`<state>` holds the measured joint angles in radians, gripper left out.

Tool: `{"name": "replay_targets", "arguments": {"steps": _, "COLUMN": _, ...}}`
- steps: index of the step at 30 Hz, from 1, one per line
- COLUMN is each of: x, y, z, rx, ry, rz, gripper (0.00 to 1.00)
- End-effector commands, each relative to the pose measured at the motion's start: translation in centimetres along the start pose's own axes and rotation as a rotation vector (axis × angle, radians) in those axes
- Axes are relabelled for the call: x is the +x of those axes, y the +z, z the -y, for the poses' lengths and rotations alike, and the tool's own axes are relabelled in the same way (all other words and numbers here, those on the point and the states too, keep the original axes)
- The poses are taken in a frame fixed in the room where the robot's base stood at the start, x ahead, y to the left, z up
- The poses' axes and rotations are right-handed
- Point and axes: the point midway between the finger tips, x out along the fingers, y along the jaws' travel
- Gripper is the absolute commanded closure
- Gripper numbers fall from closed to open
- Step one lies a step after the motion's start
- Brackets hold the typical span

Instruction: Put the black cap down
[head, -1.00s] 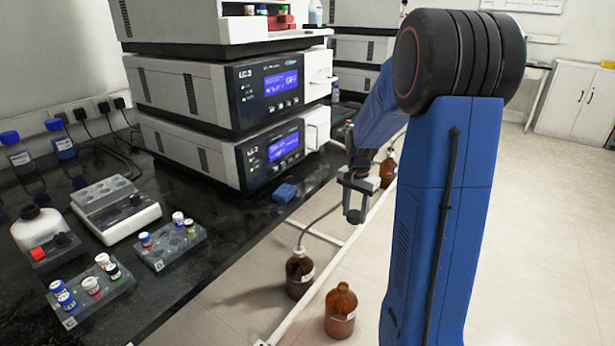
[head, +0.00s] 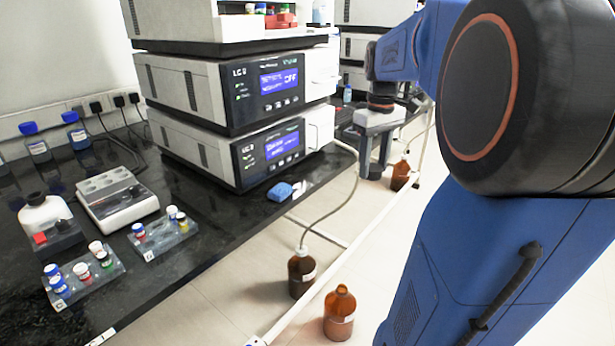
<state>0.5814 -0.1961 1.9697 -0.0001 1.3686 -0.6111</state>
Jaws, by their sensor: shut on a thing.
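My gripper (head: 374,172) hangs fingers down at the right of the bench, in front of the instrument stack and over the gap beside the bench edge. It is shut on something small. The black cap between its fingertips is mostly hidden and too small to make out clearly. The gripper is well apart from the black bench top (head: 195,262) and touches nothing below it.
Tube racks (head: 88,278) (head: 165,238), a grey block device (head: 118,203) and a white bottle (head: 42,215) stand at the left. A blue sponge (head: 279,192) lies near the bench edge. Brown bottles (head: 301,278) (head: 340,318) stand on the floor. Bench around the sponge is clear.

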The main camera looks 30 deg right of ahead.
Motion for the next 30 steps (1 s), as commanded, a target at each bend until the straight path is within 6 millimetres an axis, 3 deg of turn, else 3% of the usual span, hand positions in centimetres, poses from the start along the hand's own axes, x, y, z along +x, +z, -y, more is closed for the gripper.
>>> {"name": "replay_targets", "arguments": {"steps": 5, "x": -1.6, "y": 1.3, "z": 0.4, "rx": -0.088, "ry": 0.001, "rz": -0.001, "gripper": 0.78}}
{"name": "replay_targets", "arguments": {"steps": 10, "x": -1.9, "y": 0.2, "z": 0.9, "rx": -0.112, "ry": 0.0, "rz": 0.0, "gripper": 0.78}}
{"name": "replay_targets", "arguments": {"steps": 30, "x": -1.9, "y": -13.0, "z": 5.3, "rx": -0.11, "ry": 0.0, "rz": 0.0, "gripper": 0.77}}
